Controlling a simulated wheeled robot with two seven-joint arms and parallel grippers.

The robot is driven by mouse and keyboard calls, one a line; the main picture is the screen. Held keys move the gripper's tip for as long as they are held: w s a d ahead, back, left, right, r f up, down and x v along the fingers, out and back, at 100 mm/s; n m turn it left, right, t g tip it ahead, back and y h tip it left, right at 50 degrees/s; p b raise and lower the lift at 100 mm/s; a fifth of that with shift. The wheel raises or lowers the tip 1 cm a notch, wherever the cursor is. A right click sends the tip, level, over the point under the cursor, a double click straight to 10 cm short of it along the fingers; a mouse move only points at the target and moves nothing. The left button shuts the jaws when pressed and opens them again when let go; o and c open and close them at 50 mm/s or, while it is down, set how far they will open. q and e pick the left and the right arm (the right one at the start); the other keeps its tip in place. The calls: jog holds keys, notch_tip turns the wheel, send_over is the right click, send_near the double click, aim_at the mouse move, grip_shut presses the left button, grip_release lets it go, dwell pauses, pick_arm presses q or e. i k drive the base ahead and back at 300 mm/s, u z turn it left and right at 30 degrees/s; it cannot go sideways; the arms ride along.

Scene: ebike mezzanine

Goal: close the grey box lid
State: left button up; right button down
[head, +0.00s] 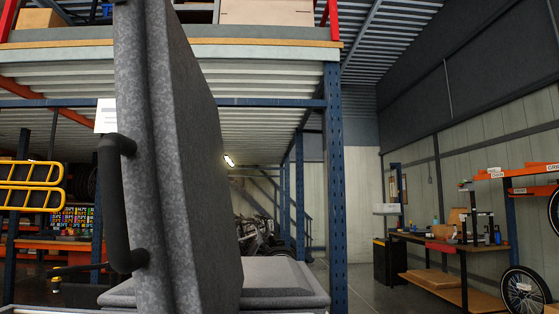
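The grey box lid (195,160) stands upright and slightly tilted, very close in front of me in the head view. It is a thick speckled-grey panel, and a black bar handle (113,205) is on its left side. Its top edge runs to the top of the picture. A lower grey surface with a bevelled edge (285,283) lies flat at the bottom behind the lid; how the two join is hidden. Neither of my grippers shows in this view.
A blue upright post (335,190) of the mezzanine stands behind the lid. A workbench (440,245) and a bicycle wheel (523,290) are at the right. Yellow rails (30,185) are at the left. Open floor (368,285) shows between the post and the workbench.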

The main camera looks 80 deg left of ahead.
aim_at(169, 221)
jog(key=u, duration=2.1)
